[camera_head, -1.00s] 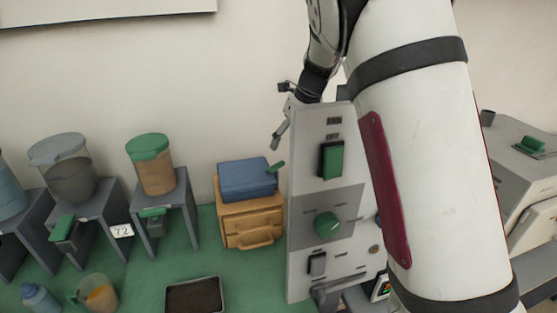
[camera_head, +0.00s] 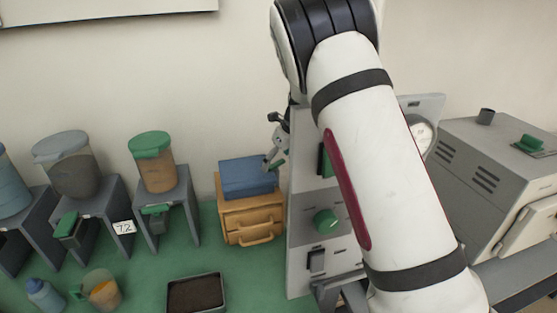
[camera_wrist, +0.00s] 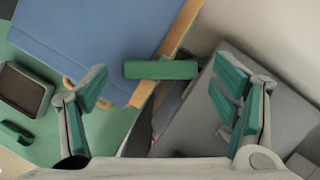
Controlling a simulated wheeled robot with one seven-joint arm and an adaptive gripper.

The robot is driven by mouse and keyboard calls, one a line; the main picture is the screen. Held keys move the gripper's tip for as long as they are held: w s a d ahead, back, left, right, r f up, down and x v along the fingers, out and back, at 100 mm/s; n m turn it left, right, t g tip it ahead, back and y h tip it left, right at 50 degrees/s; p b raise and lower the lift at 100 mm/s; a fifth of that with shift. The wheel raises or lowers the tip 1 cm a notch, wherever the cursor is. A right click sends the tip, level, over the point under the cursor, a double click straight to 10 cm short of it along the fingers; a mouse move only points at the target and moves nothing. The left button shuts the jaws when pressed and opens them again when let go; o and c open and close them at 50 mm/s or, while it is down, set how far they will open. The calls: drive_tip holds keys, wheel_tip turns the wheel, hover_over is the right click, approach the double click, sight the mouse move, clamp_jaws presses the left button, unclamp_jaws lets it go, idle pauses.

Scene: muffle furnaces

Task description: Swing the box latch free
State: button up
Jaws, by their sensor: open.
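The box with a blue lid (camera_head: 247,178) and an orange-brown body (camera_head: 252,222) stands on the green bench top, left of a grey control panel. In the wrist view the blue lid (camera_wrist: 100,35) fills the upper left. The green latch (camera_wrist: 160,69) is a bar sticking out past the lid's edge. My gripper (camera_wrist: 160,92) is open, with one finger on each side of the latch and gaps to both. In the head view my gripper (camera_head: 274,155) is at the lid's right edge and hides most of the latch.
The grey control panel (camera_head: 303,240) with a green knob (camera_head: 326,221) stands close right of the box, near my right finger. A dark tray (camera_head: 195,294) lies in front. Lidded containers on grey stands are at left. A furnace (camera_head: 490,165) stands at right.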

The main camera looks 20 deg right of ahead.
drive_tip(key=c, duration=1.1)
drive_tip(key=shift+w+n+b, duration=0.15)
drive_tip(key=shift+n+b, duration=0.35)
drive_tip(key=shift+c, duration=0.2)
drive_tip(key=shift+n+y, duration=0.3)
drive_tip(key=o, duration=1.1)
drive_tip(key=shift+g, duration=0.3)
drive_tip(key=shift+o, duration=0.2)
drive_tip(key=shift+r, duration=0.1)
drive_tip(key=v, duration=1.2)
drive_tip(key=shift+s, duration=0.2)
